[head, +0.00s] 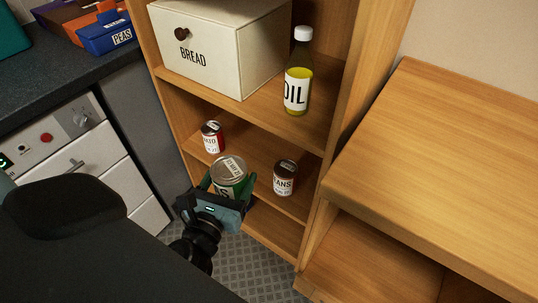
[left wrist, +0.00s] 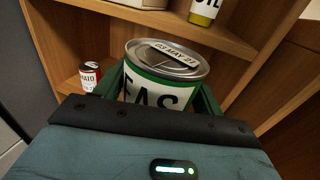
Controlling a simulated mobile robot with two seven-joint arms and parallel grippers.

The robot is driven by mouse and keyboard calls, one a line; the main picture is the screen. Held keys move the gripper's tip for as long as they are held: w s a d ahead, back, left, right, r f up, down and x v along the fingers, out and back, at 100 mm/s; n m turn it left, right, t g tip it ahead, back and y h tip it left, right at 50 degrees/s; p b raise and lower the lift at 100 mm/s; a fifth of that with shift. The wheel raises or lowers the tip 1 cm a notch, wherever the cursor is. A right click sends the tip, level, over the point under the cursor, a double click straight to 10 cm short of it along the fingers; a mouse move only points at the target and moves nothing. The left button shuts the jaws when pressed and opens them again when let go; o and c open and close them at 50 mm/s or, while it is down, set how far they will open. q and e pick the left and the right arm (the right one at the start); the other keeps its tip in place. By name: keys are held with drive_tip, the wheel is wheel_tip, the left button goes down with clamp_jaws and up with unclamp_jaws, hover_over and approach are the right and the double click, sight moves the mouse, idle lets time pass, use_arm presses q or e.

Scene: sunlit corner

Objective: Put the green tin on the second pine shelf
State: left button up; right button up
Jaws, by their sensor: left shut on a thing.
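A green tin (head: 229,171) with a white label and a silver lid is gripped upright between the fingers of my left gripper (head: 228,187). In the left wrist view the tin (left wrist: 158,92) sits between the green fingers, with "03 MAY 27" on its lid. The tin is at the front of a pine shelf (head: 246,150), between a red tin (head: 212,138) and a dark red beans tin (head: 285,178) that stand on that shelf. I cannot tell whether the green tin touches the shelf. My right gripper is not in view.
The shelf above holds a white bread box (head: 225,50) and an oil bottle (head: 298,75). A lower shelf (head: 272,228) looks empty where visible. A wooden cabinet (head: 450,150) stands at right. A dark counter (head: 55,70) with coloured boxes is at left.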

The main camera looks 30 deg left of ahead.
use_arm(q)
drive_tip(key=w+a+f+n+g+y+b, duration=0.1)
drive_tip(key=w+a+f+n+y+b, duration=0.2)
drive_tip(key=f+b, duration=0.4)
drive_tip(key=w+a+f+n+g+y+b, duration=0.1)
drive_tip(key=w+a+f+y+b, duration=0.35)
drive_tip(key=f, duration=0.45)
drive_tip(key=shift+g+h, duration=0.3)
drive_tip(key=shift+h, duration=0.45)
drive_tip(key=w+a+f+b, duration=0.2)
drive_tip(key=w, duration=0.3)
drive_tip(key=w+a+f+b, duration=0.2)
drive_tip(key=w, duration=0.3)
drive_tip(key=w+a+f+b, duration=0.1)
drive_tip(key=w+a+b, duration=0.1)
drive_tip(key=w, duration=0.3)
drive_tip(key=shift+w+f+b, duration=0.3)
drive_tip(key=shift+f+b, duration=0.1)
drive_tip(key=shift+b, duration=0.2)
drive_tip(key=shift+r, duration=0.2)
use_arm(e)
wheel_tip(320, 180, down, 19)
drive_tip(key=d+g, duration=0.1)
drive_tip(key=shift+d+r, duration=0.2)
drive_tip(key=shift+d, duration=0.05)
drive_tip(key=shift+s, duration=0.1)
use_arm(q)
drive_tip(key=shift+f, duration=0.1)
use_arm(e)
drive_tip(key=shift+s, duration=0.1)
